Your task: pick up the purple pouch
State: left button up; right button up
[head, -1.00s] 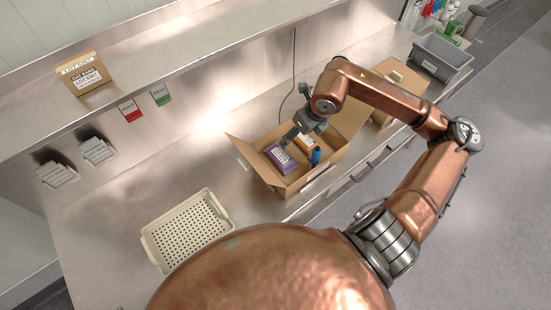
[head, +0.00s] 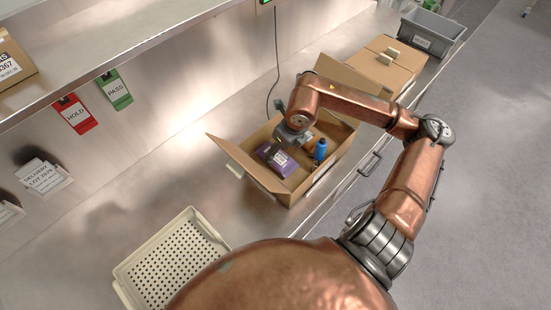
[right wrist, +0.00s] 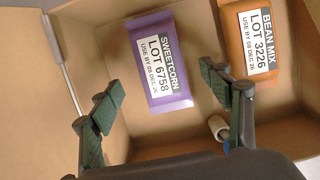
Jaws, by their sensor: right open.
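The purple pouch (head: 272,163) lies flat in an open cardboard box (head: 243,165) on the steel counter. In the right wrist view the purple pouch (right wrist: 160,62) carries a white label reading SWEETCORN LOT 6758. My right gripper (head: 278,155) is over the box, partly hiding the pouch in the head view. In the right wrist view my right gripper (right wrist: 163,86) is open and empty, its fingers apart with the pouch beyond and between them. An orange pouch (right wrist: 263,40) labelled BEAN MIX lies to the right of the purple one. My left gripper is not in view.
A blue bottle (head: 320,149) stands in the same box, right of the pouches. The box flaps stick out around it. A white perforated tray (head: 128,270) sits at lower left. A closed carton (head: 378,60) and a grey bin (head: 432,30) stand farther back.

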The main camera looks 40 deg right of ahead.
aim_at(277, 155)
jog(key=x, duration=0.5)
jog(key=shift+f, duration=0.4)
jog(key=shift+f+b, duration=0.25)
jog(key=shift+b, duration=0.2)
jog(key=shift+c, duration=0.7)
jog(key=c, duration=1.4)
jog(key=shift+o, duration=0.2)
jog(key=shift+r+p, duration=0.5)
jog(key=shift+r, duration=0.05)
notch_tip(277, 155, up, 10)
jog(key=shift+f, duration=0.2)
